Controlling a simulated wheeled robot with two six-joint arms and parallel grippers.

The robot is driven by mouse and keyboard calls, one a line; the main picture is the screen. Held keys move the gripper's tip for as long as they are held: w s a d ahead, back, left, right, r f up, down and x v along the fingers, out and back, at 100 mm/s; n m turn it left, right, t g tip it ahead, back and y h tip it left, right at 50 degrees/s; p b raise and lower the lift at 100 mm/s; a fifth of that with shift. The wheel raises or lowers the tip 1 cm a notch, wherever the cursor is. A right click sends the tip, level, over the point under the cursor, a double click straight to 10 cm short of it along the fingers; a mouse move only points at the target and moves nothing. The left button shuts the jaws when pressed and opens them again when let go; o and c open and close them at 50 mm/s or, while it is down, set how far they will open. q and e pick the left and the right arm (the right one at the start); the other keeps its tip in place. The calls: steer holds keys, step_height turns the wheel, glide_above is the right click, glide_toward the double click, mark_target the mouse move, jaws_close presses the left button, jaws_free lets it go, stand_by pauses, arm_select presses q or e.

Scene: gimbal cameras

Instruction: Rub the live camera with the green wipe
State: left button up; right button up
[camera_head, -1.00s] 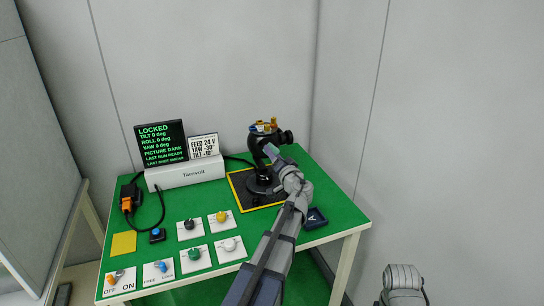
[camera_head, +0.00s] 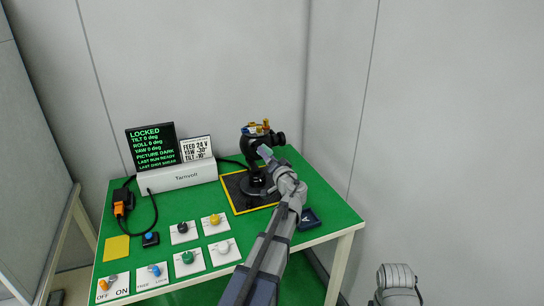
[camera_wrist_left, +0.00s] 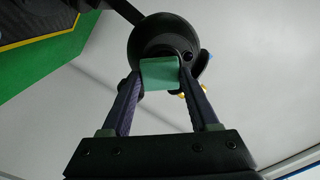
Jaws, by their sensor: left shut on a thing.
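The black camera (camera_head: 280,138) sits on a gimbal stand (camera_head: 252,183) at the back right of the green table. In the left wrist view a round black camera body (camera_wrist_left: 166,37) fills the upper middle, with a lens-like dark spot on it. My left gripper (camera_head: 266,153) reaches up to the camera from the front. In the left wrist view its fingers (camera_wrist_left: 158,88) are shut on the green wipe (camera_wrist_left: 160,73). The wipe overlaps the lower part of the camera body; I cannot tell whether they touch. My right gripper is not in view.
A screen (camera_head: 151,147) reads LOCKED, PICTURE DARK and a last-shot line. Several knob plates (camera_head: 185,232) cover the table's front. A yellow square (camera_head: 116,248) lies at left.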

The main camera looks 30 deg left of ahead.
arm_select(q)
steer(key=shift+s+a, duration=0.35)
steer(key=shift+a, duration=0.05)
steer(key=shift+s+a, duration=0.85)
steer(key=shift+s, duration=0.25)
steer(key=v, duration=0.6)
steer(key=shift+d, duration=0.15)
steer(key=v, duration=0.3)
